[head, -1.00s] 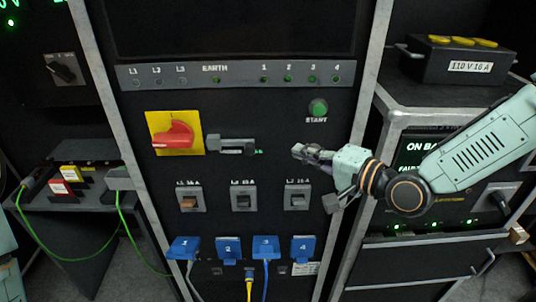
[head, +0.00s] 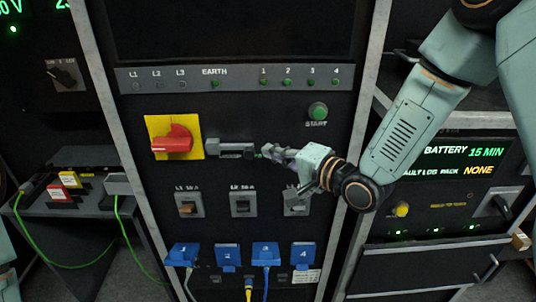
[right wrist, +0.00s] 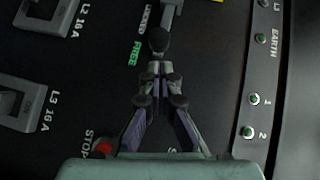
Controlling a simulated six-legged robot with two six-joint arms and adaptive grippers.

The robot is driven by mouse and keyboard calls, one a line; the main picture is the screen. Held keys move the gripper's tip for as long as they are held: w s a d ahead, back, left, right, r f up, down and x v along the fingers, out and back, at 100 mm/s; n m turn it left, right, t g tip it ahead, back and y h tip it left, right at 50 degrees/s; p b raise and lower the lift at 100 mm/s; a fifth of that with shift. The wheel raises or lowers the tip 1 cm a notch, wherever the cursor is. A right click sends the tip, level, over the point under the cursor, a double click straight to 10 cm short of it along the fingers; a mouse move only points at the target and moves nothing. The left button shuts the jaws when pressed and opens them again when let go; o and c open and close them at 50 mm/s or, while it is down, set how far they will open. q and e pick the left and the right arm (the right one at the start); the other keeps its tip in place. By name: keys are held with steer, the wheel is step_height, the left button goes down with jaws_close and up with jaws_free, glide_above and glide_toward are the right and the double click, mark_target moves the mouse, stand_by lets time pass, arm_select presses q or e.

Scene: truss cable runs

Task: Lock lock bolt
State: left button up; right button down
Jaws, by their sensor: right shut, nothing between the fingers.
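The grey lock bolt (head: 232,148) lies level on the dark panel, just right of the red rotary switch (head: 174,142) on its yellow plate. In the right wrist view its dark rounded end (right wrist: 158,40) is beside the labels LOCKED and green FREE. My right gripper (head: 268,152) is shut and empty, its tips close to the bolt's right end. In the right wrist view the closed fingertips (right wrist: 160,78) point at that end; I cannot tell whether they touch it. My left gripper is not in view.
The START button (head: 318,111) is above right of the gripper. Breaker switches (head: 243,203) sit below, L3 partly behind my gripper. Blue sockets (head: 228,256) with cables are lower. A metal frame post (head: 363,110) stands right of the panel.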

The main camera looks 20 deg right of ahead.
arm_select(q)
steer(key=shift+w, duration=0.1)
arm_select(e)
steer(key=shift+w+a+f, duration=0.25)
steer(key=shift+w+a, duration=0.1)
steer(key=shift+a, duration=0.3)
steer(key=shift+s+r, duration=0.1)
steer(key=shift+s, duration=0.05)
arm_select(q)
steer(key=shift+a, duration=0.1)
arm_select(e)
steer(key=shift+a, duration=0.1)
